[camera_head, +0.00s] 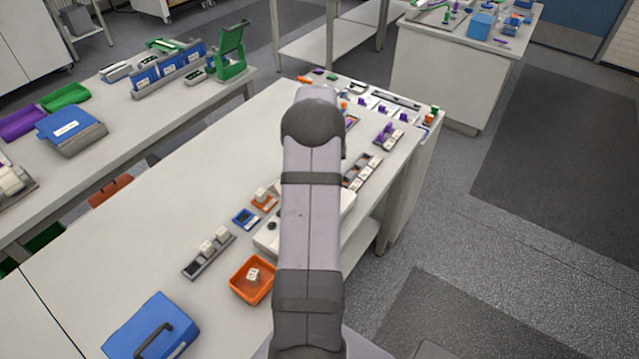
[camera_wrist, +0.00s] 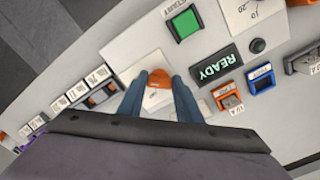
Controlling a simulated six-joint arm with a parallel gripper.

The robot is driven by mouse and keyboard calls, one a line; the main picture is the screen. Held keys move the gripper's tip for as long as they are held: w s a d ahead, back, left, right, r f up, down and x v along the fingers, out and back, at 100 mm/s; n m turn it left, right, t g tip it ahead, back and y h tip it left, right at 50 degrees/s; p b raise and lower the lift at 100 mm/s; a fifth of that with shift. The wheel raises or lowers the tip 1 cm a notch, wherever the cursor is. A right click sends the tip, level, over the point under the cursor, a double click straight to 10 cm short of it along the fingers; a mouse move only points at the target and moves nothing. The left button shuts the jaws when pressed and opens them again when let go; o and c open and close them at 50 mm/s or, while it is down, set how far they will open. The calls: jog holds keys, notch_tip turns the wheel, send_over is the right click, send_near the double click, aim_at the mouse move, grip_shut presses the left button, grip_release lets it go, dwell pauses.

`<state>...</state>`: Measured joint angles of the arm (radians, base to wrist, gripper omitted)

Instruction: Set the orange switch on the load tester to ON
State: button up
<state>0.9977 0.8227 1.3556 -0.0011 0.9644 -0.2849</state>
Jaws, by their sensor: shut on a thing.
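The load tester (camera_wrist: 205,58) is a pale panel with a green square button, a dark READY display and a round black knob in the wrist view. In the head view the load tester (camera_head: 265,240) is mostly hidden behind my arm. The orange switch (camera_wrist: 160,77) is between my blue fingertips, over a small white plate with tiny lettering. My gripper (camera_wrist: 160,84) is shut on the orange switch, one finger on each side. I cannot read which position the switch is in. The head view hides both gripper and switch.
An orange tray (camera_head: 240,290) with a white piece, a blue case (camera_head: 150,328) and a grey rack (camera_head: 195,268) lie left of my arm. A row of labelled slots (camera_wrist: 70,102) runs left of the fingers. Orange and blue holders (camera_wrist: 262,80) sit to the right.

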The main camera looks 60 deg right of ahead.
jog(key=shift+r, duration=0.1)
jog(key=o, duration=1)
jog(key=shift+o, duration=0.2)
jog(key=shift+r, duration=0.1)
jog(key=shift+r+b, duration=1.25)
jog(key=shift+r, duration=2.3)
jog(key=w+a+n, duration=0.2)
jog(key=w+a, duration=0.1)
jog(key=a, duration=0.9)
jog(key=w+a+n, duration=0.2)
jog(key=w+a, duration=0.1)
jog(key=a, duration=1)
jog(key=s+a+f+n, duration=0.2)
jog(key=s+a, duration=0.3)
jog(key=a, duration=0.4)
jog(key=s+a+f+n, duration=0.1)
jog(key=s+a+n, duration=0.1)
jog(key=s+a, duration=0.4)
jog(key=a, duration=0.3)
jog(key=shift+s+f, duration=0.3)
jog(key=shift+f, duration=0.1)
